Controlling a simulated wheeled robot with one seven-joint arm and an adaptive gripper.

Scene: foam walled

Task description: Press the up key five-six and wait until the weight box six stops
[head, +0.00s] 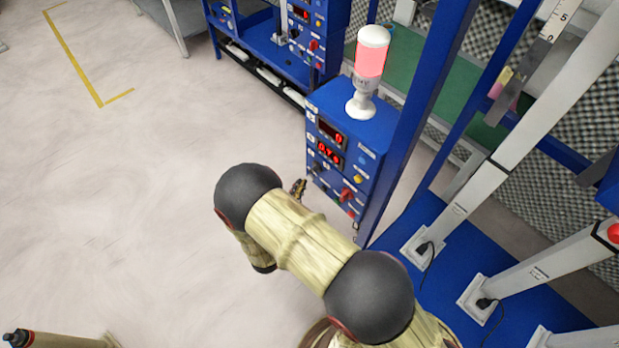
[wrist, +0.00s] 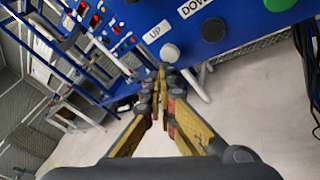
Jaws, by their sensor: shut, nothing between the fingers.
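The wrist view shows a round pale grey key (wrist: 170,52) beside an "UP" label (wrist: 152,31) on a blue panel. My gripper (wrist: 162,69) is shut and empty, with its fingertips just below this key in the picture; I cannot tell whether they touch it. A dark round key (wrist: 213,30) sits to its right, by a "DOWN" label. In the head view my gripper (head: 300,186) is at the lower left of a blue control box (head: 365,120) with red displays (head: 330,152). My arm partly covers the view. I cannot make out a numbered weight box.
A signal lamp (head: 371,60) glowing red stands on the control box. A blue post (head: 415,105) rises beside it. White columns (head: 535,110) stand on a blue base at right. Another blue rack (head: 270,45) is behind. Open pale floor (head: 130,180) lies at left.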

